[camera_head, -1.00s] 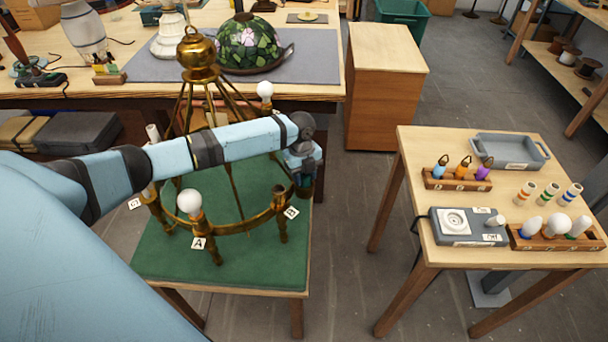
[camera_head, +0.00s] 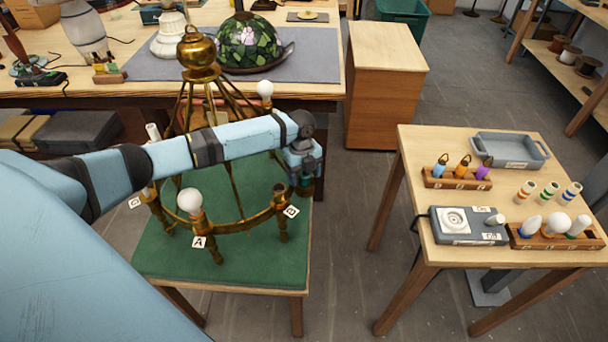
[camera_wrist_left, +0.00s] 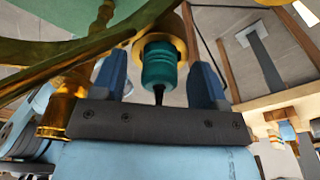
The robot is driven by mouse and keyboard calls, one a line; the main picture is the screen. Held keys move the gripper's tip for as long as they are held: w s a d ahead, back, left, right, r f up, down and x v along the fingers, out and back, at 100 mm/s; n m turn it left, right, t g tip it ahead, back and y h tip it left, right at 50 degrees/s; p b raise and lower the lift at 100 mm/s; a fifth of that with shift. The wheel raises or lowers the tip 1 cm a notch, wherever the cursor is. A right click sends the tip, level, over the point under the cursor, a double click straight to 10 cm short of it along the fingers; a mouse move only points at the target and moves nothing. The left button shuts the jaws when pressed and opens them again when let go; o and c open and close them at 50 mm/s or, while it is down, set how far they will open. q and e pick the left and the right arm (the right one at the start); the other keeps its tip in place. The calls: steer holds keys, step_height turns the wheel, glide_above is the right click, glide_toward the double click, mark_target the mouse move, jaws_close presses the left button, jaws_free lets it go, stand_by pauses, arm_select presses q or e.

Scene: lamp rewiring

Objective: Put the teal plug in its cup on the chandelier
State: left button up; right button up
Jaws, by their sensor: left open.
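The teal plug (camera_wrist_left: 158,66) shows in the left wrist view as a ribbed cylinder with a thin black tail towards my palm. Its far end meets a round brass cup (camera_wrist_left: 182,38) and seems to sit in its mouth; how deep is hidden. My left gripper (camera_wrist_left: 160,80) is open, with one blue finger on each side of the plug and gaps showing. In the head view the left gripper (camera_head: 303,182) is at the right side of the brass chandelier (camera_head: 232,226), by the tag B (camera_head: 291,211). My right gripper is not in view.
The chandelier stands on a green-topped table (camera_head: 180,268), with white bulbs (camera_head: 189,201) on its ring near my arm. A side table (camera_head: 420,150) at the right holds a grey tray (camera_head: 512,151), plug rack and socket box (camera_head: 468,226). Open floor lies between the tables.

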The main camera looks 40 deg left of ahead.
arm_select(q)
step_height(320, 180, up, 13)
steer(key=a+b, duration=0.1)
steer(key=shift+w+a+r, duration=0.15)
steer(key=shift+w+a, duration=0.1)
steer(key=shift+w, duration=0.15)
